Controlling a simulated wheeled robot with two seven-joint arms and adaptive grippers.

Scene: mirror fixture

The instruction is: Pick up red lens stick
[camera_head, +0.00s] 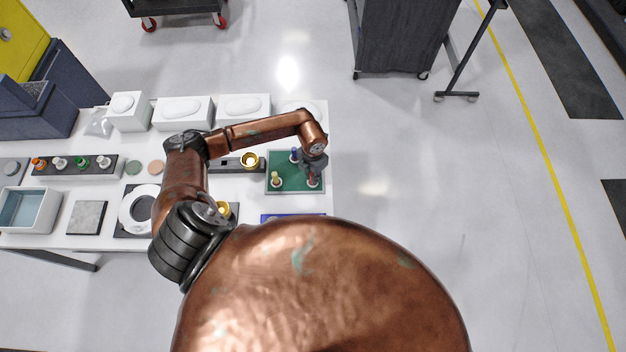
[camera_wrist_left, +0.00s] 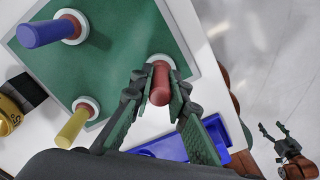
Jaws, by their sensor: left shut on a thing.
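The red lens stick (camera_wrist_left: 160,82) stands in a white ring on the green tray (camera_wrist_left: 120,50). My left gripper (camera_wrist_left: 160,95) is shut on it, one finger on each side. In the head view, my left gripper (camera_head: 313,168) is over the right part of the green tray (camera_head: 284,180), and the red stick (camera_head: 312,182) shows just below it. A blue stick (camera_wrist_left: 45,33) and a yellow stick (camera_wrist_left: 73,127) stand in other white rings on the same tray. My right gripper (camera_wrist_left: 273,132) shows small at the wrist view's right edge, its fingers apart and empty.
A blue tray (camera_wrist_left: 190,145) lies near the green tray at the table's edge. A gold ring (camera_head: 250,159) is left of the green tray. White boxes (camera_head: 184,111) line the table's back.

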